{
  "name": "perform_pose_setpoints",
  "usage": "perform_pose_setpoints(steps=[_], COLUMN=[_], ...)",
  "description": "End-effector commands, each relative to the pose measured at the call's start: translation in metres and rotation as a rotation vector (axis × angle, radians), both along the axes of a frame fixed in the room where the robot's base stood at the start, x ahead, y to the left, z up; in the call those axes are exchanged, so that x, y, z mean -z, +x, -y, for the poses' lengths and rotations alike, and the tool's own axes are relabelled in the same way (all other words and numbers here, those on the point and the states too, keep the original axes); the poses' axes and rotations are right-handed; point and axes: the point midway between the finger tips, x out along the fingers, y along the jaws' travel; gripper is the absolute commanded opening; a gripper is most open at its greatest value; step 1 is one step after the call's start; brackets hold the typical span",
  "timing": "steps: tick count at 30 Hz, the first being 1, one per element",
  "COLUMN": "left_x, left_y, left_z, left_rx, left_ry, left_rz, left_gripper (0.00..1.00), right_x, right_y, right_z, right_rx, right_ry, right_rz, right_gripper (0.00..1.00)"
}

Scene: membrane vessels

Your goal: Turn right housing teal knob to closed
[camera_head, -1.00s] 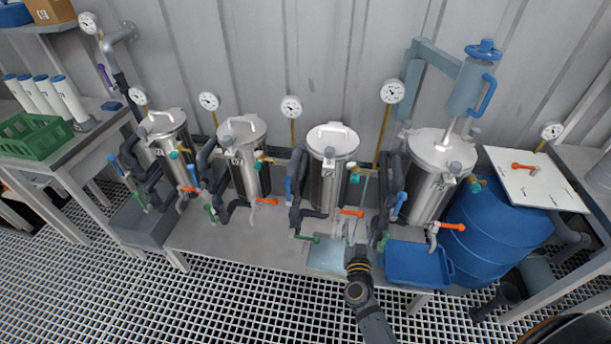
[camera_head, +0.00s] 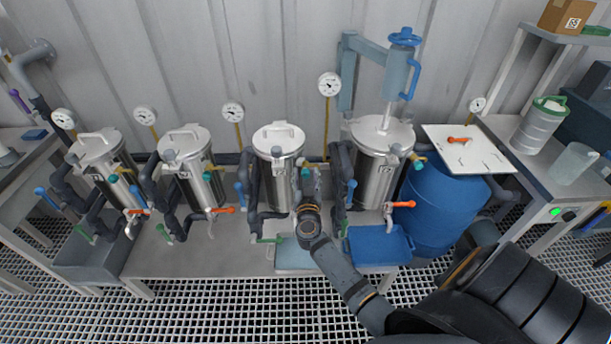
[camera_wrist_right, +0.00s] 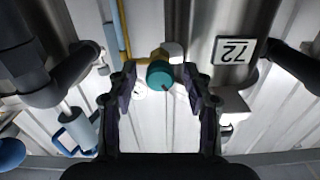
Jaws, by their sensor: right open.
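A round teal knob (camera_wrist_right: 160,73) on a brass fitting shows in the right wrist view, with a small dark mark on its face. My right gripper (camera_wrist_right: 159,80) is open, with a dark finger on each side of the knob; I cannot tell whether either touches it. In the head view my right gripper (camera_head: 307,190) is at the right side of the third housing from the left (camera_head: 277,170) and partly hides the fittings there. My left gripper is not in view.
Another steel housing (camera_head: 380,165) with dark pipes stands to the right, under a blue hoist (camera_head: 398,70). Orange-handled valves, a blue tray (camera_head: 378,246) and a blue drum (camera_head: 440,215) are nearby. A gauge (camera_head: 329,85) stands behind on a brass stem.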

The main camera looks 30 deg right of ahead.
Motion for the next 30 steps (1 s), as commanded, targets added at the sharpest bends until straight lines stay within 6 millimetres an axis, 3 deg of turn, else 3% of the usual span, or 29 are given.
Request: perform_pose_setpoints(steps=[9,20,30], left_x=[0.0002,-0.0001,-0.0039], left_y=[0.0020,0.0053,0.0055], left_z=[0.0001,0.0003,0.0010], left_rx=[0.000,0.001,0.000], left_ry=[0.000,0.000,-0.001], left_rz=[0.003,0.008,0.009], left_gripper=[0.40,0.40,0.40], right_x=[-0.0001,-0.0001,-0.0010], right_y=[0.0036,0.0035,0.0033], right_z=[0.0022,0.0020,0.0020], right_rx=[0.000,-0.001,-0.001], right_ry=[0.001,0.001,0.034], right_rz=[0.001,0.001,0.020], right_gripper=[0.50,0.01,0.00])
